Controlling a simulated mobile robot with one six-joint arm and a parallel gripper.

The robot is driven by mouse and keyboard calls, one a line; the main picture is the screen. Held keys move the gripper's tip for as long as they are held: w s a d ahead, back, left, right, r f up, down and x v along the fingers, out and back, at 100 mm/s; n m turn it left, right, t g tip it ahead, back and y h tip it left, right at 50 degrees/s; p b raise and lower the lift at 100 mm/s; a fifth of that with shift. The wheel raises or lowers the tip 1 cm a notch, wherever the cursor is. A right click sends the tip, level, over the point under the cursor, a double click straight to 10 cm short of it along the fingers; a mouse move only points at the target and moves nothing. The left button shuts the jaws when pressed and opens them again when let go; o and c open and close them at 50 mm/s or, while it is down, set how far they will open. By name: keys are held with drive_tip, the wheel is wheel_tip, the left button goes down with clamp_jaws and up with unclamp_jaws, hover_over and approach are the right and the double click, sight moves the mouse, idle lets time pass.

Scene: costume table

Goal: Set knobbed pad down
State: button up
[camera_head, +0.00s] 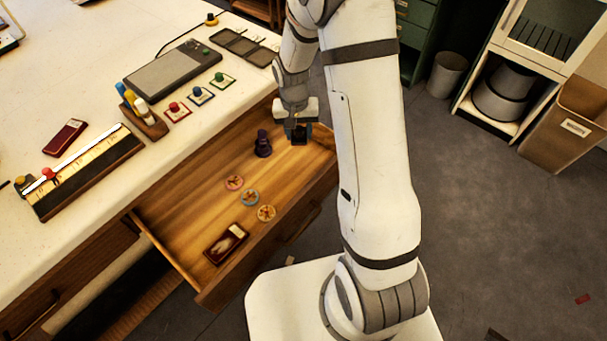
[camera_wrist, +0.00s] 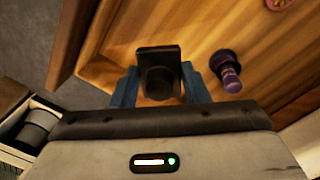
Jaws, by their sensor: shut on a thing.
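The knobbed pad is a black block with a round knob. In the wrist view the pad (camera_wrist: 158,62) sits between the two blue fingers of my gripper (camera_wrist: 160,85), which is shut on it. In the head view the pad (camera_head: 299,135) shows small and dark below my gripper (camera_head: 298,127), at the far right end of the open wooden drawer (camera_head: 190,205). It is over the drawer floor, close to the far wall. I cannot tell whether it touches the floor.
A purple knobbed stamp (camera_head: 262,144) stands just left of the pad. The drawer floor between the stamp and discs is clear. The white tabletop (camera_head: 100,90) borders the drawer.

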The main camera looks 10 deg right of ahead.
sight(298, 140)
wheel_tip(298, 140, down, 4)
drive_tip(key=m+b, duration=0.4)
drive_tip(key=b, duration=0.3)
drive_tip(key=shift+a+r, duration=0.1)
drive_tip(key=shift+r, duration=0.05)
drive_tip(key=m+b, duration=0.1)
drive_tip(key=b, duration=0.1)
drive_tip(key=m+b, duration=0.1)
drive_tip(key=shift+s+f+b, duration=0.1)
drive_tip(key=shift+f+b, duration=0.2)
drive_tip(key=shift+b, duration=0.05)
drive_tip(key=shift+s+a+m+b, duration=0.1)
drive_tip(key=shift+s+m+b, duration=0.1)
drive_tip(key=shift+m+b, duration=0.8)
wheel_tip(298, 140, down, 10)
drive_tip(key=shift+r+b, duration=0.15)
drive_tip(key=shift+b, duration=0.4)
drive_tip(key=o, duration=0.9)
drive_tip(key=shift+o, duration=0.2)
